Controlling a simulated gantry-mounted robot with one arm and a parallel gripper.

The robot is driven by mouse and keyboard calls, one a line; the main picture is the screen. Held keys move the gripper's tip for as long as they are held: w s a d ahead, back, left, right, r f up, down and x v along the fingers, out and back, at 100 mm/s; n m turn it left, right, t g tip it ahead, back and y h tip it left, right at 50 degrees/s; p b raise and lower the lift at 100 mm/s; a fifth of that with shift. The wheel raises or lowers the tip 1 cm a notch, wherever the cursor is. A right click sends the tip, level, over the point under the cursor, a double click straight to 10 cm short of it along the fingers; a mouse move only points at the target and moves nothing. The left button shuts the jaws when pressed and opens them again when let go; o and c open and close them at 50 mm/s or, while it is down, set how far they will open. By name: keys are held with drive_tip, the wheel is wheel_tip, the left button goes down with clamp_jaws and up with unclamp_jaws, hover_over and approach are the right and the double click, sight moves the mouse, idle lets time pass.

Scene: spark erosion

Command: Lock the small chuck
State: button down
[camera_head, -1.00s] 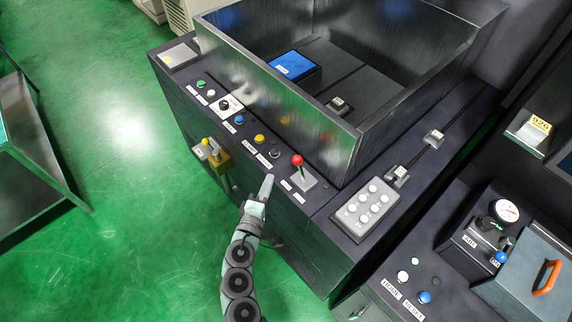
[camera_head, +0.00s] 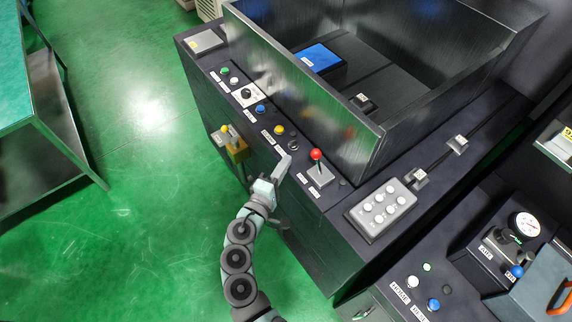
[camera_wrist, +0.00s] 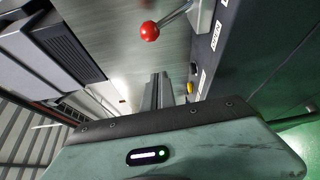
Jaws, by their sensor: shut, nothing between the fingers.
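A lever with a red ball knob (camera_head: 316,155) stands on a grey base on the machine's front ledge. My gripper (camera_head: 286,164) is shut and empty at the ledge's front edge, just left of this lever and apart from it. In the wrist view the closed fingers (camera_wrist: 158,92) point away from me, and the red ball (camera_wrist: 150,31) is above them. A small labelled block (camera_head: 363,103) and a blue-topped block (camera_head: 319,58) sit inside the metal tank. I cannot tell which part is the small chuck; the labels are too small to read.
Green, white, blue and yellow buttons (camera_head: 279,130) line the ledge left of the lever. The tank wall (camera_head: 300,95) rises behind them. A grey button box (camera_head: 381,208) lies to the right.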

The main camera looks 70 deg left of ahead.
sight(318, 163)
drive_tip(key=p+x, duration=0.1)
drive_tip(key=x, duration=0.6)
drive_tip(key=shift+w+a+r, duration=0.1)
drive_tip(key=shift+w+a, duration=0.05)
drive_tip(key=d, duration=0.1)
drive_tip(key=w+d, duration=0.1)
drive_tip(key=d, duration=0.1)
drive_tip(key=shift+w+d+p, duration=0.1)
drive_tip(key=shift+p, duration=0.3)
drive_tip(key=shift+w+d, duration=0.15)
drive_tip(key=shift+d, duration=0.15)
drive_tip(key=shift+b, duration=0.8)
